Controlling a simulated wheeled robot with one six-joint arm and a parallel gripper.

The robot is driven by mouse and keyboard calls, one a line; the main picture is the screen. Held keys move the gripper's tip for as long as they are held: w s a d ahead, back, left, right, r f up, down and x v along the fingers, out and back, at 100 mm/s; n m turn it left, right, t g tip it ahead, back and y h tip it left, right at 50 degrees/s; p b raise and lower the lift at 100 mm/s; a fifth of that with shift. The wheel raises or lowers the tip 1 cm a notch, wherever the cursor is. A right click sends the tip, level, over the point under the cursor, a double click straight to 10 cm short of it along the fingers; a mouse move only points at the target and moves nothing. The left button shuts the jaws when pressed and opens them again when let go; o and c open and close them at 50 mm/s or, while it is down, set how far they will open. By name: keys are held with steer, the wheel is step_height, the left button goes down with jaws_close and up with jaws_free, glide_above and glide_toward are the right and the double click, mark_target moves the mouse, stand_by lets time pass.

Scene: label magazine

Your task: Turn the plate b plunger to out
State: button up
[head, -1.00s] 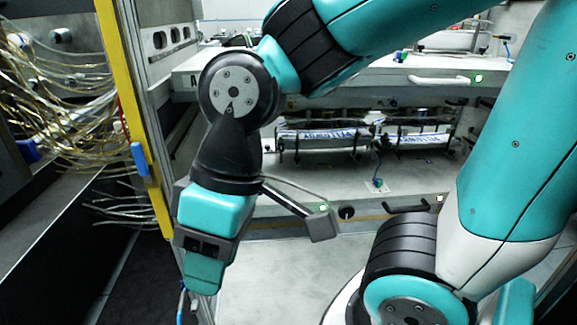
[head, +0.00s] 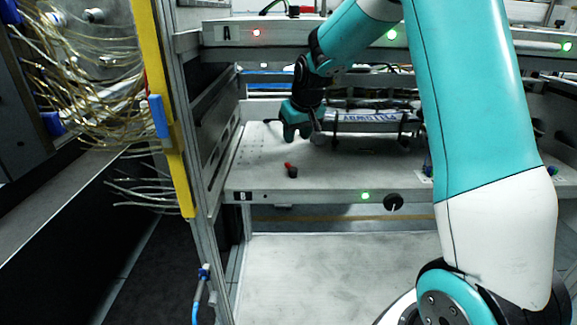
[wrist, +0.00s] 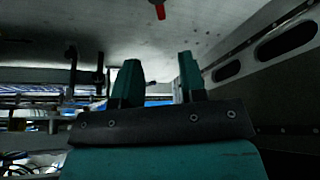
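The plate b plunger (head: 290,170) is a small red-tipped black piece standing on the grey plate marked B (head: 330,181), near its left front in the head view. My gripper (head: 294,138) is above the plate, behind the plunger and apart from it. In the wrist view my gripper's two fingers (wrist: 157,77) are spread with nothing between them. A red-tipped piece (wrist: 160,10) at the top edge of that view looks like the same plunger, partly cut off. The fine position of the plunger is too small to read.
Labelled magazine bars (head: 370,117) stand on plate B to the right of my gripper. Shelf A (head: 345,32) is above, with a red light. The front edge of B has a green light (head: 365,196) and a black knob (head: 393,202). A yellow post (head: 165,110) stands left.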

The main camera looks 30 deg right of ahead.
mark_target(288, 163)
steer(key=x, duration=1.1)
steer(key=shift+s+a+b, duration=0.1)
steer(key=shift+a+b, duration=0.1)
steer(key=shift+b, duration=0.1)
jaws_close()
